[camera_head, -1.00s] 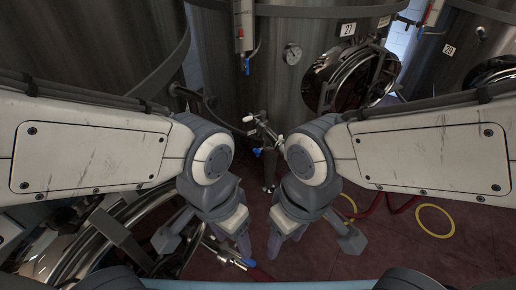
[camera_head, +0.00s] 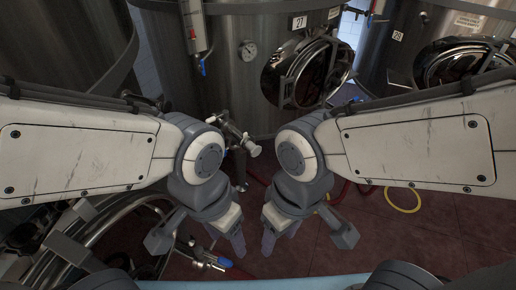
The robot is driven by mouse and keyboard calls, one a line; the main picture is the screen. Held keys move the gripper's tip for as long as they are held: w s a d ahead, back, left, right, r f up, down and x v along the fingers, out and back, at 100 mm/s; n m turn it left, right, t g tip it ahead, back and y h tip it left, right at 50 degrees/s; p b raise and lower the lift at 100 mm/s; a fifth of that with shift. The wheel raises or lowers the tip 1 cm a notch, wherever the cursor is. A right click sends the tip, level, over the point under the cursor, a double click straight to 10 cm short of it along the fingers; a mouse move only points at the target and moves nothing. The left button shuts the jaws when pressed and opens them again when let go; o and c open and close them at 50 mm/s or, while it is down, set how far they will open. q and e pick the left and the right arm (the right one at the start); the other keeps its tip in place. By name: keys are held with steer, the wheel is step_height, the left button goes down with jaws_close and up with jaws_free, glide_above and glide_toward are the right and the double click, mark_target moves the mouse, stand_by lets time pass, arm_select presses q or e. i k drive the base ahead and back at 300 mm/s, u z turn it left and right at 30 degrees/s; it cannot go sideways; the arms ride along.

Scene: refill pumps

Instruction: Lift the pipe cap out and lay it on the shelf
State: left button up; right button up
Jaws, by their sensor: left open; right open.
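A metal pipe fitting (camera_head: 232,135) stands out from the middle tank, between my arms. A pale round end (camera_head: 254,150) tips it; I cannot tell if this is the pipe cap. My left gripper (camera_head: 237,243) points down, below and in front of the fitting, open and with nothing visible in it. My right gripper (camera_head: 268,241) points down just right of it, also open and apparently empty. Neither gripper touches the fitting. No shelf can be made out clearly.
The middle steel tank (camera_head: 235,85) has a gauge (camera_head: 249,49) and a round hatch (camera_head: 300,75). Another tank (camera_head: 455,45) stands at the right. A blue-handled valve (camera_head: 222,262) is low at the left. A yellow ring (camera_head: 402,200) lies on open red floor.

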mark_target(247, 144)
steer(key=z, duration=0.45)
steer(key=k, duration=0.55)
steer(key=z, duration=0.9)
steer(key=k, duration=0.7)
steer(key=z, duration=0.4)
steer(key=i, duration=1.85)
steer(key=u, duration=0.9)
steer(key=i, duration=1.15)
steer(key=u, duration=1.8)
steer(key=i, duration=0.65)
steer(key=u, duration=0.6)
